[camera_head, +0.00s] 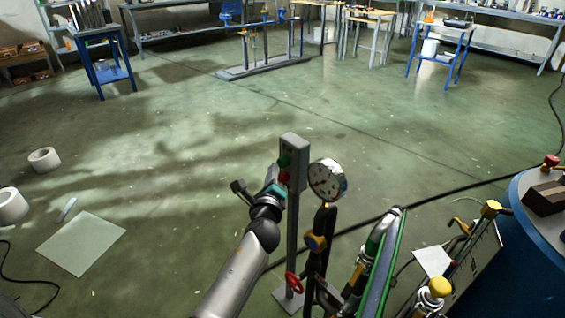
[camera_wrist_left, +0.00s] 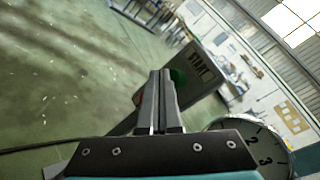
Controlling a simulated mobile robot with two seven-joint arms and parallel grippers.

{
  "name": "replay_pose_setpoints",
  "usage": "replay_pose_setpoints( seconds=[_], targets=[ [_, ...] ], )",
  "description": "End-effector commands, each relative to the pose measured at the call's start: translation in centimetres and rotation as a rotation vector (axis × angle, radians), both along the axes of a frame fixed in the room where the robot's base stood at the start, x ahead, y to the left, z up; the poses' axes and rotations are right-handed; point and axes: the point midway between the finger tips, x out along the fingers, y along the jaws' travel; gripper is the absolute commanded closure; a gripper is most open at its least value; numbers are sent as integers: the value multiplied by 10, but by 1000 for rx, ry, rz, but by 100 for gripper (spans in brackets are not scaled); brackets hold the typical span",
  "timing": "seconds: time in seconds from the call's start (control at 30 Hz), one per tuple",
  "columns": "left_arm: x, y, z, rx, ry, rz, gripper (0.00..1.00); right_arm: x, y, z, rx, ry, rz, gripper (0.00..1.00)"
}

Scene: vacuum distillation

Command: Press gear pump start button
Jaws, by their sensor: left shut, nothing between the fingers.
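The grey control box (camera_head: 294,150) stands on a thin grey post in the head view, with a green button (camera_head: 284,160) above a red button (camera_head: 284,177). My left gripper (camera_head: 277,183) is at the box's left side, close to the buttons. In the left wrist view, its fingers (camera_wrist_left: 160,75) are together and empty, pointing at the box (camera_wrist_left: 205,70). The green button (camera_wrist_left: 178,76) shows just beside the fingertips, partly hidden by them. The red button (camera_wrist_left: 140,97) shows left of the fingers. I cannot tell whether the fingertips touch the green button. My right gripper is not in view.
A round pressure gauge (camera_head: 327,180) stands right beside the box, above pipes and a red valve wheel (camera_head: 295,283). A blue drum (camera_head: 530,250) is at the right. White rolls (camera_head: 44,160) and a flat sheet (camera_head: 80,243) lie on the left floor.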

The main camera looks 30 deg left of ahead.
Motion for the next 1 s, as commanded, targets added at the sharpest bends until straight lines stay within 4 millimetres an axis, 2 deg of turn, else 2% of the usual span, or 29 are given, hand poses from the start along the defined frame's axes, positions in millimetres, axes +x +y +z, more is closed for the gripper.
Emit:
replay_pose_setpoints(
  seconds=[0.17,1.0],
  targets=[
    [6,-2,0,0,1,1,100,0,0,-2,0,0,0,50],
    [11,-5,0,-1,-1,-1,100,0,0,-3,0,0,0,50]
  ],
)
